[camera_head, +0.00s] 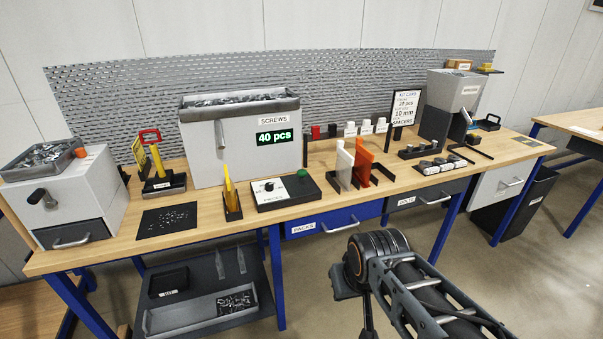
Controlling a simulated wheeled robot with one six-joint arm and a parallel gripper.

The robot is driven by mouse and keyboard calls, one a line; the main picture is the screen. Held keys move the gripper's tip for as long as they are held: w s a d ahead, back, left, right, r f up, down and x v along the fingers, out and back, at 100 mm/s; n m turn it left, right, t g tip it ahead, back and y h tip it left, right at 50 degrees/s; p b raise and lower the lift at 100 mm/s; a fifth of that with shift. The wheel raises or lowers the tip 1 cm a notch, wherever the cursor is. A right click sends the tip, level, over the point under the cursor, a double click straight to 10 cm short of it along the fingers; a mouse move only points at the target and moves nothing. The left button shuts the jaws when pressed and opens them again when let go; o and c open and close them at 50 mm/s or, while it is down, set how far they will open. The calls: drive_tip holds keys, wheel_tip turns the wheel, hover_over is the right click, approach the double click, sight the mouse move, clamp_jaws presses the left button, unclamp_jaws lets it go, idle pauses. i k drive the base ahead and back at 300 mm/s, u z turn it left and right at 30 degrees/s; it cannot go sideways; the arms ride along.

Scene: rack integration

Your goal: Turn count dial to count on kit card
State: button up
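The count dial (268,186) is a small knob on a white-topped control box (285,197) at the front of the bench. A green button (302,173) sits at the box's right rear. Behind it, the grey SCREWS dispenser (222,150) has a display (275,137) reading 40 pcs in green. The kit card (405,104) stands at the back right; it appears to read 20 pcs and 10 mm spacers. The dial's markings are too small to read. My arm shows at the bottom right, in front of the bench and apart from the box. My gripper's fingers are not visible.
A yellow tool in a black holder (232,207) stands close left of the box. White and orange upright pieces (364,160) stand to its right. A blue drawer (325,224) is below the bench edge. The bench top just before the dispenser is partly clear.

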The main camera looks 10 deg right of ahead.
sight(269, 186)
drive_tip(key=i, duration=0.7)
drive_tip(key=u, duration=0.85)
drive_tip(key=i, duration=0.35)
drive_tip(key=u, duration=0.3)
